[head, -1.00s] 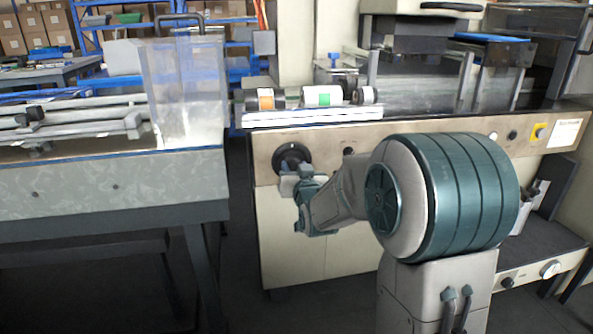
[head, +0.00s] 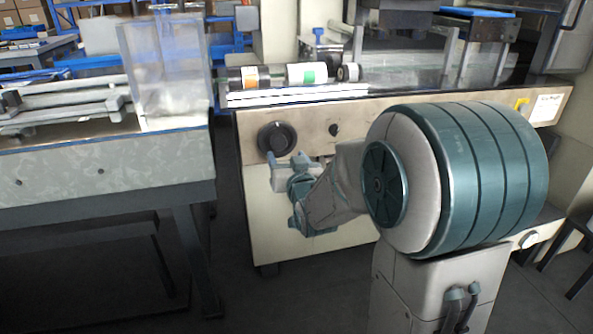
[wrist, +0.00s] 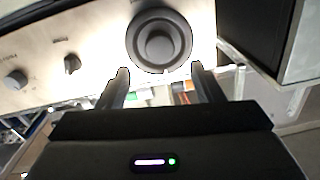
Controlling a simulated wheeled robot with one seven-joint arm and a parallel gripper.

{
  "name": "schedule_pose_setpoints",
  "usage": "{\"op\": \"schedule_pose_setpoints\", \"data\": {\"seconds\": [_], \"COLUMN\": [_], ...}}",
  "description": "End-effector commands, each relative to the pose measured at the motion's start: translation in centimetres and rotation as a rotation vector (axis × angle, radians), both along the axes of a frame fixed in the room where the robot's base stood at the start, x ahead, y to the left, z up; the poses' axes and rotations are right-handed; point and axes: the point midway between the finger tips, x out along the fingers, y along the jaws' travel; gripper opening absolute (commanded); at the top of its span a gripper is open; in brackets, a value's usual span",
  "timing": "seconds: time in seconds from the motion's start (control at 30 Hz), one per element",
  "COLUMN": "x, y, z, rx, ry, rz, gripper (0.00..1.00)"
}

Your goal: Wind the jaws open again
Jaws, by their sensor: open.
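The large round black knob (head: 277,138) is on the beige front panel of the machine, at its left end. In the wrist view the knob (wrist: 158,40) shows whole at the top centre, with a raised round hub. My gripper (head: 287,161) is just below and in front of the knob in the head view. In the wrist view its two fingers are spread apart, with nothing between them, and their tips lie below the knob's lower left and lower right rim. They do not grip it. The machine's jaws cannot be made out.
A smaller black knob (head: 334,130) sits right of the large one; another small knob (wrist: 15,80) shows in the wrist view. Rollers (head: 307,73) lie on the ledge above. A conveyor with a clear guard (head: 168,65) stands left, across a gap.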

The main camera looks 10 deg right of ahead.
Motion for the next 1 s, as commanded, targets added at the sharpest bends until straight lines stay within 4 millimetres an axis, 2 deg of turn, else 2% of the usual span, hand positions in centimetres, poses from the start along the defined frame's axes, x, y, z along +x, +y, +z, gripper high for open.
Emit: {"op": "schedule_pose_setpoints", "data": {"seconds": [0.03,0.23,0.6,1.0], "x": [-1.2,-5.5,-7.6,-7.7], "y": [0.0,-0.2,-0.3,-0.3], "z": [0.3,0.1,-0.1,0.1], "rx": [-0.001,-0.001,0.000,0.000], "ry": [0.001,0.000,0.000,0.004], "rz": [0.000,-0.002,-0.001,-0.001], "gripper": [0.60,0.60,0.60,0.60]}}
